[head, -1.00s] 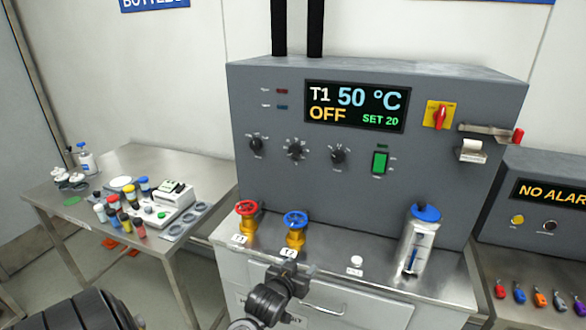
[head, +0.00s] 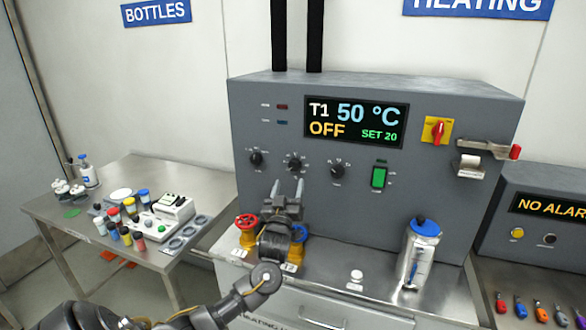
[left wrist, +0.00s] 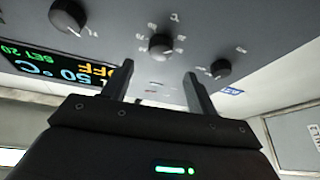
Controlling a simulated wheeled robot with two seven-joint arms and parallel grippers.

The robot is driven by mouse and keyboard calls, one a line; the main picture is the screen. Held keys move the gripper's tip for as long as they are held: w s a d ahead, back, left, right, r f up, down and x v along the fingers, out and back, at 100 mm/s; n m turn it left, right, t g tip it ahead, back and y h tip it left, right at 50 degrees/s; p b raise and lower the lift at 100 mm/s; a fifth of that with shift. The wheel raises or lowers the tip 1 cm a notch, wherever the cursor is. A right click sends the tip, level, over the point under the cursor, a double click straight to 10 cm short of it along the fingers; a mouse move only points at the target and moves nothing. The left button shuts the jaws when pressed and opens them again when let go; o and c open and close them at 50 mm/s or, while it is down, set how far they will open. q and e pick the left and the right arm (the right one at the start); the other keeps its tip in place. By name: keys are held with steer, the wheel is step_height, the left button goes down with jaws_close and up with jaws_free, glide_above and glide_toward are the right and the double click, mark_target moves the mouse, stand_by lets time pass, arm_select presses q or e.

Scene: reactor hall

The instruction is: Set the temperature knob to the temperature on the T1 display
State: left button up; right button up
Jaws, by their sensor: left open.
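The T1 display (head: 355,122) on the grey cabinet reads T1 50 °C, OFF and SET 20. Below it are three black knobs: a left knob (head: 257,159), a middle knob (head: 295,164) and a right knob (head: 337,171). My left gripper (head: 287,187) is open and empty, pointing at the panel just below the middle knob. In the left wrist view, which is upside down, the middle knob (left wrist: 162,45) shows beyond the gap between the fingertips (left wrist: 158,72), apparently untouched. My right gripper is not in view.
A red valve (head: 247,224) and a blue valve (head: 299,234), partly hidden by my gripper, stand below. A green switch (head: 379,177) and a red rotary switch (head: 437,131) are right of the knobs. A blue-topped canister (head: 420,250) stands on the ledge.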

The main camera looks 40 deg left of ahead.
mark_target(293, 167)
arm_select(q)
steer(key=p+x, duration=0.1)
steer(key=x, duration=0.5)
steer(key=shift+p, duration=0.4)
steer(key=shift+w+a+r, duration=0.15)
steer(key=shift+w+a, duration=0.15)
steer(key=shift+w, duration=0.2)
steer(key=shift+c, duration=0.4)
steer(key=c, duration=0.9)
